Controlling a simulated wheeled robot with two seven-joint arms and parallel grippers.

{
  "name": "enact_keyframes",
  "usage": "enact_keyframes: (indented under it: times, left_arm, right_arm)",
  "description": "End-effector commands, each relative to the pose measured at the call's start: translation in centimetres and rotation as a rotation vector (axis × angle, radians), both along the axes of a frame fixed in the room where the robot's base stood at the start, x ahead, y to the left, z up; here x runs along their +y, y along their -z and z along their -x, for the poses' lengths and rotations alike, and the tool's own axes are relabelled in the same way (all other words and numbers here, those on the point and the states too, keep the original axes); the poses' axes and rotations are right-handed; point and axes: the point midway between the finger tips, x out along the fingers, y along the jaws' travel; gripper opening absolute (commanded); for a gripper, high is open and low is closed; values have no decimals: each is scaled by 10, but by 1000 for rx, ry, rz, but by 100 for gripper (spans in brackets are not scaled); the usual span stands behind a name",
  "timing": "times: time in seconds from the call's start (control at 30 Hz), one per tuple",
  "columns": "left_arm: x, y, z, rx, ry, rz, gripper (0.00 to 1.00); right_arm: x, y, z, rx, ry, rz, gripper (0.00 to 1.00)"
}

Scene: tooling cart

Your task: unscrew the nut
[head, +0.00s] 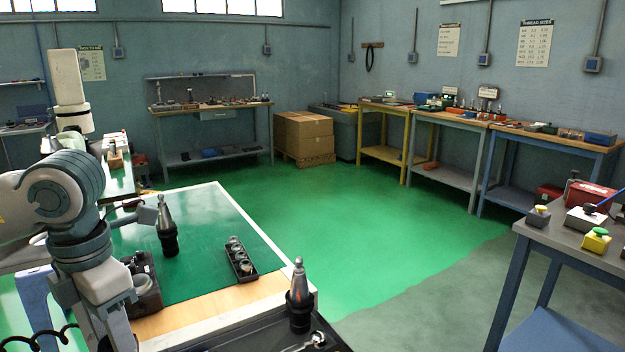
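A steel tapered tool holder (167,226) with a dark lower end stands upright on the green mat (200,205) of the near bench. A second tapered tool holder (299,297) stands upright on the dark cart top at the bottom. I cannot make out a separate nut on either holder. A small wrench-like metal tool (318,339) lies beside the second holder, partly cut off by the frame. My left arm comes in from the left and runs down to the bottom edge; I cannot make out its gripper. My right arm and gripper do not show.
A dark tray (254,279) with several round metal parts lies on the mat. A dark block (143,282) sits behind my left arm. A grey-topped table (570,235) with button boxes stands at the right. Benches and cardboard boxes (304,138) line the walls. The green floor between is clear.

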Motion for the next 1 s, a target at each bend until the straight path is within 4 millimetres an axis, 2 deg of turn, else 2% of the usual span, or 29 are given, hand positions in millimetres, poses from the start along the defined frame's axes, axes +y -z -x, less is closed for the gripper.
enact_keyframes:
  times: [0.17,0.6,1.0]
  left_arm:
    - [0,2,0,0,-80,0,4]
    - [0,1,0,0,-486,0,4]
    - [0,0,0,0,-522,0,4]
  right_arm:
    - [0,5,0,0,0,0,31]
    - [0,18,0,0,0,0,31]
    - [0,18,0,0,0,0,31]
